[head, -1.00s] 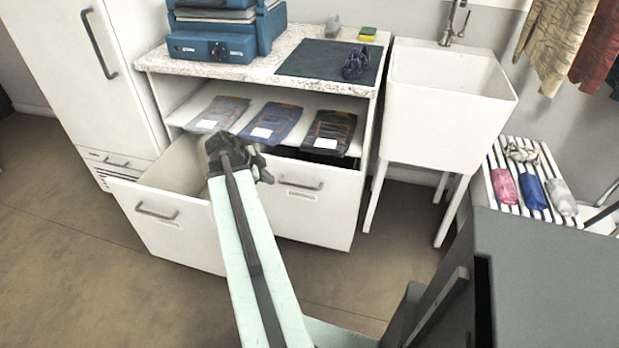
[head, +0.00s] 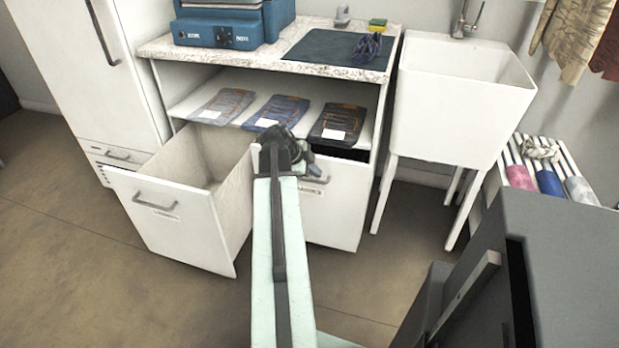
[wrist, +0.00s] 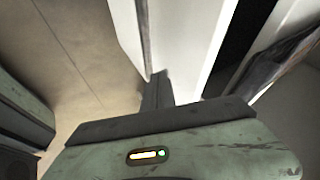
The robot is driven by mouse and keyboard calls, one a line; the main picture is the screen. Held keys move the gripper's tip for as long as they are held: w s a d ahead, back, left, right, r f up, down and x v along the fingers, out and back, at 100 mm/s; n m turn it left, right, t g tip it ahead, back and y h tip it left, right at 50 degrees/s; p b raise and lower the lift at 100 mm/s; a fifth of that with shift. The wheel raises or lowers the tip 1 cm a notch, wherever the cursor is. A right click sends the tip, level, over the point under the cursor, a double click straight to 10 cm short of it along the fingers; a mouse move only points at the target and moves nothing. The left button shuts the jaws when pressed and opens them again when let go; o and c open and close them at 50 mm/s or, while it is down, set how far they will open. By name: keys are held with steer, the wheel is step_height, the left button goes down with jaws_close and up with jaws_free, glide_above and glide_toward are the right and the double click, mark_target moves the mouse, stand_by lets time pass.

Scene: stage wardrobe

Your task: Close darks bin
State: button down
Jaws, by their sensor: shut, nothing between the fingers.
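Two white pull-out bins sit under the counter, and their labels are too small to read. The left bin (head: 195,225) is pulled far out, its inside showing pale and empty as far as I can see. The right bin (head: 345,205) stands out a little, with a dark gap above its front. My gripper (head: 308,165) is shut and empty, at the upper part of the right bin's front by its handle (head: 316,179). My arm hides the left part of that front. I cannot tell whether they touch. The wrist view shows a white panel (wrist: 185,45) close by.
Folded garments (head: 277,112) lie on the shelf above the bins. A white sink (head: 462,100) on legs stands to the right, with a slatted rack (head: 510,155) beyond it. A white fridge-like cabinet (head: 85,75) is at left. Floor at front left is clear.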

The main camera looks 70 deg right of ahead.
steer(key=shift+w+d+r, duration=0.1)
steer(key=shift+d+r, duration=0.05)
steer(key=shift+d, duration=0.95)
steer(key=d, duration=0.4)
steer(key=shift+w+d, duration=0.15)
steer(key=shift+d, duration=0.2)
steer(key=shift+a, duration=0.1)
steer(key=a, duration=0.4)
steer(key=shift+a, duration=0.25)
steer(key=p, duration=0.8)
glide_toward(317, 156)
steer(key=a+f, duration=0.1)
steer(key=s+a+f, duration=0.1)
steer(key=shift+a, duration=0.35)
